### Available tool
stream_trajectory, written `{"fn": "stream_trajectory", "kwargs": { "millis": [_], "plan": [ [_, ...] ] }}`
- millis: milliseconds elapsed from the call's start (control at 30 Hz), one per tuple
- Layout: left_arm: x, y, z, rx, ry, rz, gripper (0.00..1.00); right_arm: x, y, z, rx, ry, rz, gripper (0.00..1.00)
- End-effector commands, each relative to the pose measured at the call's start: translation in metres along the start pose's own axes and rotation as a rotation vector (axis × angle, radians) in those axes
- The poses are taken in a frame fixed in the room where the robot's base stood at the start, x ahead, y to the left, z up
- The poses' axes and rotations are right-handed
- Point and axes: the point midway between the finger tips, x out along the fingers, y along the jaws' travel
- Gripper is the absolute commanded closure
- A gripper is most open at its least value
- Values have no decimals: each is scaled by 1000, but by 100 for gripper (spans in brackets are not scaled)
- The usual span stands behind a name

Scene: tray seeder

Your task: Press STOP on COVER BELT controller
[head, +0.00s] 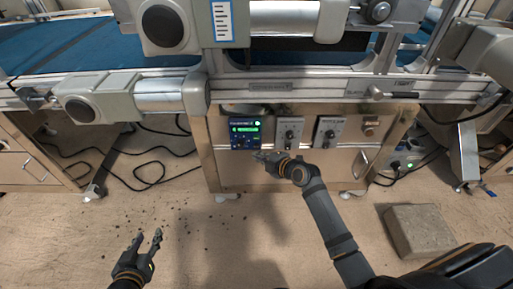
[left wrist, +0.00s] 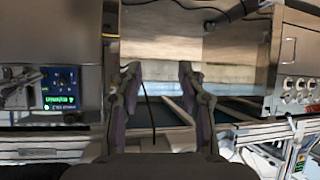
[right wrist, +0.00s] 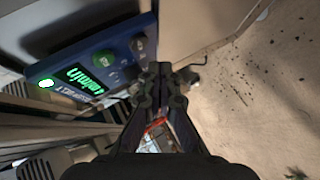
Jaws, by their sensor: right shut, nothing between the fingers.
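The controller (head: 245,133) is a small blue panel with a lit green display, mounted on the cabinet front under the belt machine. In the right wrist view its panel (right wrist: 85,70) shows a green button (right wrist: 104,58) and a dark grey button or knob (right wrist: 138,44). Its name label is too small to read. My right gripper (head: 259,156) is shut and empty, with its tips close to the panel's lower right edge; contact cannot be told. It also shows in the right wrist view (right wrist: 160,72). My left gripper (head: 148,240) is open and empty, low above the floor.
Two grey switch boxes (head: 289,131) (head: 328,132) sit right of the controller. The belt machine's motors and rails (head: 170,95) overhang it. A brown block (head: 420,231) lies on the floor at right. Cables lie on the floor left of the cabinet.

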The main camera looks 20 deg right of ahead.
Motion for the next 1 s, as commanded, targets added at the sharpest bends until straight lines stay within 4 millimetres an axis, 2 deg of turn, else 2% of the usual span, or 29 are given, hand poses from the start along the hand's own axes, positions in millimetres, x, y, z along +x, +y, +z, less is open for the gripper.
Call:
{"fn": "stream_trajectory", "kwargs": {
  "millis": [300, 500, 667, 1000],
  "plan": [
    [1, -2, -47, 15, 177, -7, 60, 6, 4, 4, -1, 1, 0, 100],
    [-2, -2, -67, 21, 252, -10, 60, 8, 6, 6, 0, 0, 0, 100],
    [-3, -2, -73, 23, 277, -10, 60, 9, 7, 6, -1, 0, 0, 100],
    [-3, -2, -74, 23, 280, -11, 60, 9, 7, 6, -1, 0, 0, 100]
  ]
}}
